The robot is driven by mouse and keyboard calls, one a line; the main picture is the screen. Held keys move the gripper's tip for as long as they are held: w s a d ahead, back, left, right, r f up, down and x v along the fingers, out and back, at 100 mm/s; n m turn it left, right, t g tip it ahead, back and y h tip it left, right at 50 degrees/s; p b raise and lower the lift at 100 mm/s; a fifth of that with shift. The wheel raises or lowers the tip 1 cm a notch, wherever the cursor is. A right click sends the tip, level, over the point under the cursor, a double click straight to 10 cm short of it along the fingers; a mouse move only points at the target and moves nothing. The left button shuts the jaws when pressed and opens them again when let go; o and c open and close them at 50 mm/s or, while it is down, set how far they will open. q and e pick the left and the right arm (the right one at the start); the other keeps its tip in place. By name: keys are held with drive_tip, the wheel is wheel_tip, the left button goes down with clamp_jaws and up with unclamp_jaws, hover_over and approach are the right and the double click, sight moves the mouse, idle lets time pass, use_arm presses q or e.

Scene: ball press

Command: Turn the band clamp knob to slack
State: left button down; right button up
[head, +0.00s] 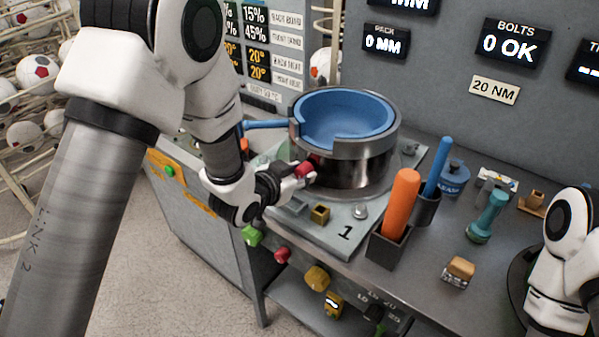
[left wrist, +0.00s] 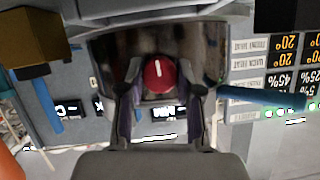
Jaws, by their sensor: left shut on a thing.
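The red band clamp knob (head: 304,169) sits at the front left of the dark metal band (head: 352,168) around the blue bowl (head: 340,112). In the left wrist view the knob (left wrist: 159,74) is round and red, with a white mark that runs nearly upright in the picture. My left gripper (head: 296,175) is shut on the knob, one finger on each side of it in the left wrist view (left wrist: 159,85). My right arm shows at the right edge, but its fingers are out of the picture.
An orange-handled tool (head: 402,200) stands in a dark holder right of the press, beside a blue-handled one (head: 438,165). A teal tool (head: 487,215) and a wooden-backed brush (head: 459,270) are on the bench. A blue handle (head: 265,124) sticks out left of the bowl.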

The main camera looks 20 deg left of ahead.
use_arm(q)
drive_tip(key=n+h+p, duration=0.2)
drive_tip(key=n, duration=0.1)
drive_tip(key=shift+a+r+n+g, duration=0.1)
drive_tip(key=shift+a+n+g, duration=0.05)
drive_tip(key=shift+n+g, duration=0.2)
drive_tip(key=shift+w+n+h+p, duration=0.1)
drive_tip(key=shift+n+h+p, duration=0.45)
drive_tip(key=shift+n+h, duration=0.35)
drive_tip(key=shift+a+n+h, duration=0.1)
drive_tip(key=shift+n+h, duration=0.4)
drive_tip(key=shift+n, duration=0.45)
drive_tip(key=shift+f+n+h, duration=0.3)
drive_tip(key=shift+n+h, duration=0.4)
drive_tip(key=shift+n, duration=0.3)
drive_tip(key=shift+n+h+b, duration=0.35)
drive_tip(key=shift+n+h, duration=0.35)
drive_tip(key=shift+n, duration=0.8)
drive_tip(key=c, duration=0.8)
unclamp_jaws()
drive_tip(key=shift+o, duration=0.2)
drive_tip(key=shift+a, duration=0.1)
